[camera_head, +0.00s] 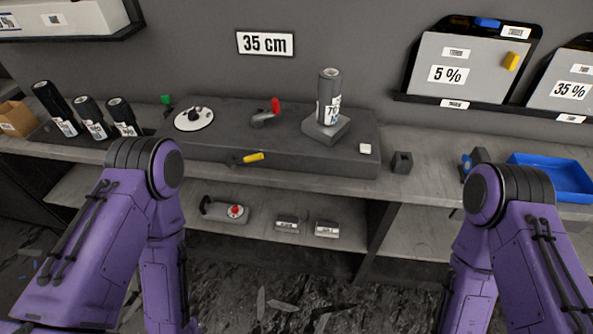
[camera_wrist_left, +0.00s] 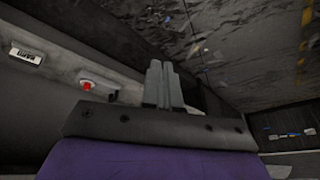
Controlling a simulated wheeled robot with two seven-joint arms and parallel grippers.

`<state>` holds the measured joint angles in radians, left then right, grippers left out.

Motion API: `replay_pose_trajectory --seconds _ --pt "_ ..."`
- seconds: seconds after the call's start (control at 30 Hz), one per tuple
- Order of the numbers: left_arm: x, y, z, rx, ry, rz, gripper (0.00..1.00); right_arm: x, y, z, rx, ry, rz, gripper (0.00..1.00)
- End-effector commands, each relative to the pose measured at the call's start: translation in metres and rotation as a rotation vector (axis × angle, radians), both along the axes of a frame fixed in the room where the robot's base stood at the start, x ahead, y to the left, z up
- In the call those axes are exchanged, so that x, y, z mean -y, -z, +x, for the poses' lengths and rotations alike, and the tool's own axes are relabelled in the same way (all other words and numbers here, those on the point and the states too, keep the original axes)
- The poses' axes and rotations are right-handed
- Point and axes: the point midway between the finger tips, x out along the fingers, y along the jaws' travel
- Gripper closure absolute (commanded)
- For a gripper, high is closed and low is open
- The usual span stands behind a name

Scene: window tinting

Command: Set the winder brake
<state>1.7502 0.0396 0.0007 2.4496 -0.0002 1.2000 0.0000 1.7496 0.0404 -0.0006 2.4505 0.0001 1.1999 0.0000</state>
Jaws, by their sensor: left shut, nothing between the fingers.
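A dark grey winder housing (camera_head: 225,147) sits on the bench. A lever with a red upright handle (camera_head: 275,105) is on its top, and a lever with a yellow handle (camera_head: 253,157) is at its front edge, pointing right. I cannot tell which lever is the brake. A white dial with a black knob (camera_head: 193,118) is at its left. A dark labelled roll (camera_head: 329,97) stands upright in a block at its right. My left gripper (camera_wrist_left: 162,66) is shut and empty, low in front of the shelf, away from the levers. My right gripper is out of view.
Several dark rolls (camera_head: 91,118) stand at the left. A small dark block (camera_head: 401,162) and a blue tray (camera_head: 560,178) are at the right. The lower shelf holds a device with a red button (camera_head: 235,211), also in the left wrist view (camera_wrist_left: 86,85), and two small labelled boxes (camera_head: 287,224).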

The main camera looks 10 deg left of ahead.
Motion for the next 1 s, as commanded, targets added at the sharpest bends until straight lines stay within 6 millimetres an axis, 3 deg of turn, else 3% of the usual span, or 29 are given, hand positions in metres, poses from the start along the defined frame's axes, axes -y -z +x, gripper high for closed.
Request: replay_pose_trajectory --seconds 0.37,0.47,0.57,0.63,0.7,0.8,0.9,1.0 --pt "0.001 0.003 0.002 0.01 -0.007 -0.003 1.0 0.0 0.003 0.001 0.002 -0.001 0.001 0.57" --pt "0.014 0.022 0.033 0.142 -0.073 -0.063 1.0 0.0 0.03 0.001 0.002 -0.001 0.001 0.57" --pt "0.047 0.046 0.103 0.448 -0.241 -0.249 1.0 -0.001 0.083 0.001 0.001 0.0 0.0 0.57" --pt "0.077 0.048 0.16 0.713 -0.404 -0.488 1.0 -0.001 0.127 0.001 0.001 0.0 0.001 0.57" --pt "0.106 0.033 0.209 0.952 -0.575 -0.798 1.0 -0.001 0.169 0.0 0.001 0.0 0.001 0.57" --pt "0.139 -0.001 0.256 1.187 -0.8 -1.334 1.0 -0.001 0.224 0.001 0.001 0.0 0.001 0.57" --pt "0.159 -0.038 0.277 1.253 -0.984 -1.935 1.0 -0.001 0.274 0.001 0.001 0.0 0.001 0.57" --pt "0.169 -0.068 0.281 1.139 -1.103 -2.481 1.0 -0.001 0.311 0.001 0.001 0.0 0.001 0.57"
